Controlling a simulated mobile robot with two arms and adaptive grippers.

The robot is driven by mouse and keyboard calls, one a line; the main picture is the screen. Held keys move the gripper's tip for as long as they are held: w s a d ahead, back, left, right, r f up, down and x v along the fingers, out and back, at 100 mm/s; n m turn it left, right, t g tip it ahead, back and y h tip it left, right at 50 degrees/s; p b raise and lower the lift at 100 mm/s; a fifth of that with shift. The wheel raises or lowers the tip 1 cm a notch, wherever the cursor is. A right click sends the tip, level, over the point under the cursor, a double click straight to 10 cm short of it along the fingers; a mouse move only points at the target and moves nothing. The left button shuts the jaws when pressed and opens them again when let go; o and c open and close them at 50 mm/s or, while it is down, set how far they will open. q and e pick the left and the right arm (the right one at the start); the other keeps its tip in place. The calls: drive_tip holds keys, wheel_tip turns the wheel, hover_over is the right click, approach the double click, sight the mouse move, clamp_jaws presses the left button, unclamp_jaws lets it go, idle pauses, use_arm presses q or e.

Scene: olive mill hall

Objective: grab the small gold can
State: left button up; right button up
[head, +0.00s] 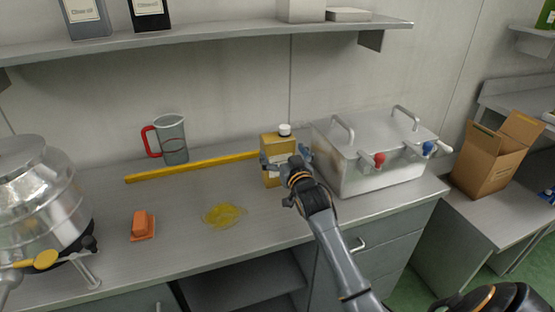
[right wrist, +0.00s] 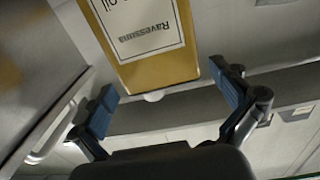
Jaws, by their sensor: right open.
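The small gold can (head: 278,146) stands upright on the steel counter, with a white cap on top. My right gripper (head: 285,162) is open in front of it and hides part of its lower front. In the right wrist view the can (right wrist: 187,66) appears upside down, with its white label and print facing me. The open fingers (right wrist: 165,88) are spread on either side of the can's line, with no visible contact. I cannot tell how far the can is between them. My left gripper is not in view.
A steel box (head: 372,176) with red and blue taps stands close right of the can. A yellow bar (head: 190,167), measuring jug (head: 173,142), yellow spill (head: 223,214), orange block (head: 142,225) and steel vessel (head: 38,200) lie leftward. A shelf (head: 220,37) hangs above; a cardboard box (head: 483,160) is right.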

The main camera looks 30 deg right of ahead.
sight(277, 141)
drive_tip(key=shift+w+d+r, duration=0.1)
drive_tip(key=shift+w+d, duration=0.05)
drive_tip(key=shift+w, duration=0.25)
drive_tip(key=p+x, duration=0.1)
drive_tip(key=x, duration=0.3)
drive_tip(key=shift+w+d, duration=0.15)
drive_tip(key=c, duration=1.3)
drive_tip(key=shift+r, duration=0.15)
drive_tip(key=shift+c, duration=1)
